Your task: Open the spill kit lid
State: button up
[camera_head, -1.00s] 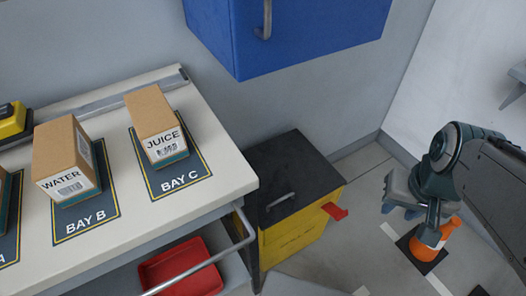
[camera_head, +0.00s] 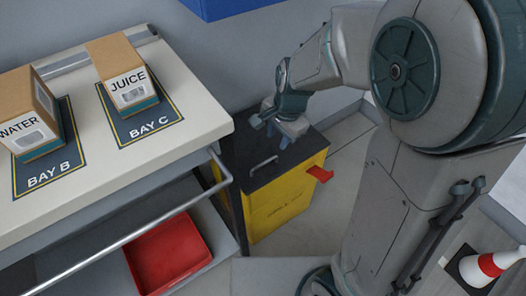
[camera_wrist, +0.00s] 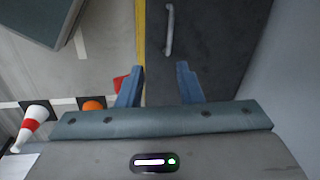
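The spill kit is a yellow box (camera_head: 284,201) with a dark lid (camera_head: 236,148), standing on the floor right of the bench. The lid looks shut. A grey bar handle (camera_head: 263,163) lies on the lid; in the wrist view the handle (camera_wrist: 169,30) is ahead of the fingers, near the lid's yellow edge. A red tab (camera_head: 320,174) sticks out of the box's right side. My gripper (camera_head: 284,133) is above the back part of the lid, apart from the handle. In the wrist view my gripper (camera_wrist: 160,85) has its blue fingers spread with nothing between them.
The bench (camera_head: 205,118) carries a juice box (camera_head: 126,88) and a water box (camera_head: 28,135). A rail (camera_head: 130,245) runs along its front, above a red tray (camera_head: 168,255). A blue cabinet (camera_head: 235,8) hangs above. Cones (camera_head: 490,264) stand on the floor at right.

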aim_at(263, 163)
jog(key=shift+m, duration=0.9)
jog(key=w+a+f+b, duration=0.1)
jog(key=f+b, duration=0.1)
jog(key=f, duration=0.3)
jog(key=w+a+f+b, duration=0.1)
jog(key=f+b, duration=0.1)
jog(key=f, duration=0.4)
jog(key=w+a+f+b, duration=0.1)
jog(key=w+f+b, duration=0.1)
jog(key=f, duration=0.3)
jog(key=shift+a+f, duration=0.3)
grip_shut()
